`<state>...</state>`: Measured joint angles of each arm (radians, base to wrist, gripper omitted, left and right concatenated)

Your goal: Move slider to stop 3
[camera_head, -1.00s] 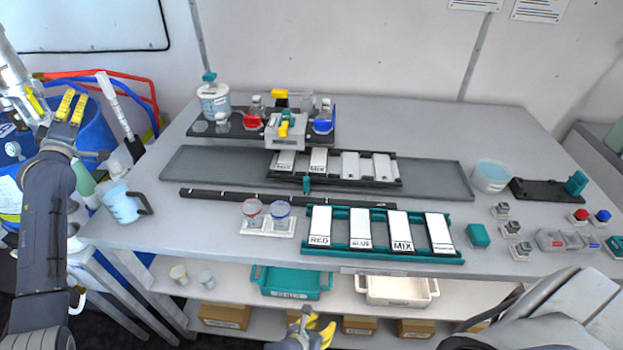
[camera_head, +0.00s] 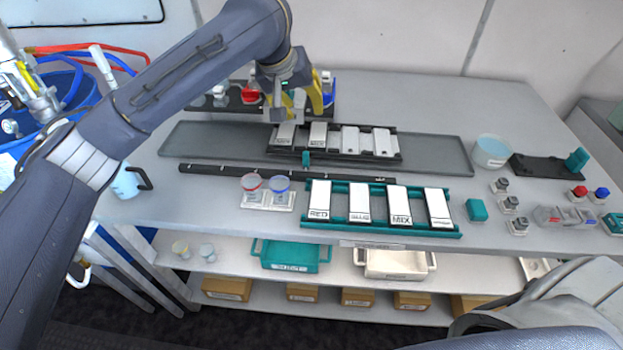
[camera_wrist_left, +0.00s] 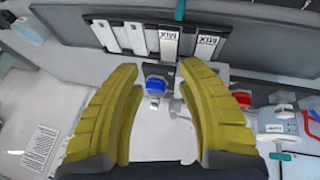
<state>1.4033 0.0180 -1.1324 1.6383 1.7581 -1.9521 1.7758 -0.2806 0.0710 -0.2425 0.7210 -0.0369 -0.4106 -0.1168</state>
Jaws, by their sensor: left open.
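A black carriage rack (camera_head: 337,157) with several white plates sits on the long grey track (camera_head: 435,172). Its teal pointer (camera_head: 306,158) faces a black rail (camera_head: 240,174) with small white marks. I cannot read stop numbers on the rail. My left gripper (camera_head: 301,101) is open, above the grey dispenser block just behind the rack, and mostly hides that block. In the left wrist view the open yellow fingers (camera_wrist_left: 160,72) point toward the rack (camera_wrist_left: 140,42), with a blue part (camera_wrist_left: 155,86) between them. The teal pointer (camera_wrist_left: 180,9) shows at the top edge. My right gripper is out of view.
A teal rack (camera_head: 330,222) with labelled plates stands in front of the rail, beside two small cups on a white pad (camera_head: 267,205). A bottle shelf (camera_head: 235,126) stands behind. A clear tub (camera_head: 491,151) is at right. The track's right part is free.

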